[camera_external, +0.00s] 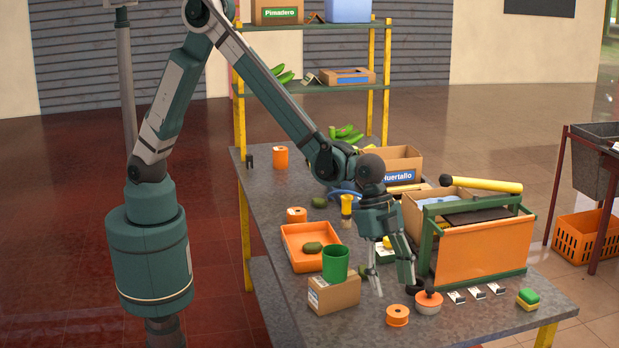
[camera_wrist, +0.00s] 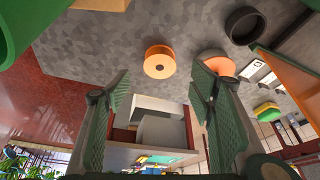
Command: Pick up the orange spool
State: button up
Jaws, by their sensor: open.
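An orange spool (camera_external: 397,316) with a small centre hole lies on the front part of the grey table, flat side up. In the wrist view the orange spool (camera_wrist: 160,63) shows beyond the fingertips, between the two fingers and apart from both. My gripper (camera_external: 396,287) points down just above and behind the spool, its fingers spread and empty. In the wrist view my gripper (camera_wrist: 158,76) has green-grey fingers wide apart.
A cardboard box (camera_external: 334,293) with a green cup (camera_external: 335,263) stands left of my gripper. An orange-and-white round pot (camera_external: 428,303) is close on the right, before the orange-fronted rack (camera_external: 484,248). A sponge (camera_external: 528,298) lies farther right. The front table edge is clear.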

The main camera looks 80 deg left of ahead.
aim_at(397, 311)
jog(key=shift+x, duration=1.25)
jog(key=shift+f, duration=0.1)
jog(key=shift+b+x, duration=0.35)
jog(key=shift+x, duration=2.1)
jog(key=shift+d, duration=0.15)
jog(key=shift+c, duration=0.2)
jog(key=c, duration=1)
